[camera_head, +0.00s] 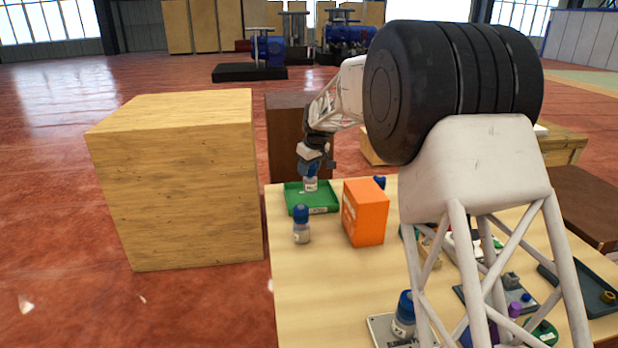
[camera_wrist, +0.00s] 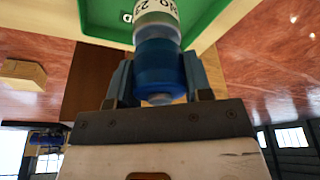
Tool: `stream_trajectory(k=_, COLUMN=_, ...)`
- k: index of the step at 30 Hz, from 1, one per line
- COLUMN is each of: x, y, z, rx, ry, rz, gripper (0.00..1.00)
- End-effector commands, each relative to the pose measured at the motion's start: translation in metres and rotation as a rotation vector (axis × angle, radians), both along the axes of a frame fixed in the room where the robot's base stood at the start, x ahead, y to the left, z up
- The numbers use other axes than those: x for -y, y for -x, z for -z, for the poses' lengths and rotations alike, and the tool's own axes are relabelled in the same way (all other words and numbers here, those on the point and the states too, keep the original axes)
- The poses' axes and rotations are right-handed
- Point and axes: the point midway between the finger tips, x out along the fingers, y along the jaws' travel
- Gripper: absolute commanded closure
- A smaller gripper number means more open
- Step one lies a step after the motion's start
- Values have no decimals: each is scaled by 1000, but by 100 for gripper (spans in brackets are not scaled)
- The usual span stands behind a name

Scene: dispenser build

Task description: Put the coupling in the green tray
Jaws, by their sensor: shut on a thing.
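My gripper (camera_head: 311,166) is shut on a blue-capped bottle (camera_head: 310,184) with a pale, labelled body. In the wrist view the blue cap (camera_wrist: 160,68) sits between the two fingers and the labelled end points away from the gripper. The green tray (camera_head: 327,209) lies at the far left corner of the table. The bottle is upright over the tray's back part; I cannot tell whether it touches the floor of the tray. The tray's green surface also shows in the wrist view (camera_wrist: 104,14). I cannot pick out a separate coupling in these frames.
A similar blue-capped bottle (camera_head: 302,226) stands just in front of the tray. An orange box (camera_head: 364,213) stands right of it. Several small parts and a dark tray (camera_head: 590,292) are at the right, partly behind my arm. A large wooden crate (camera_head: 180,180) stands left of the table.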

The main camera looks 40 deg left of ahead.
Motion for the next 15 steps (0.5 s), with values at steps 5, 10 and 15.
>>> stream_trajectory(k=5, x=0, y=0, z=6, rx=0, ry=0, rz=0, gripper=96)
stream_trajectory(k=10, x=0, y=0, z=23, rx=0, ry=0, rz=0, gripper=96)
stream_trajectory(k=15, x=0, y=0, z=33, rx=1, ry=-2, rz=0, gripper=96)
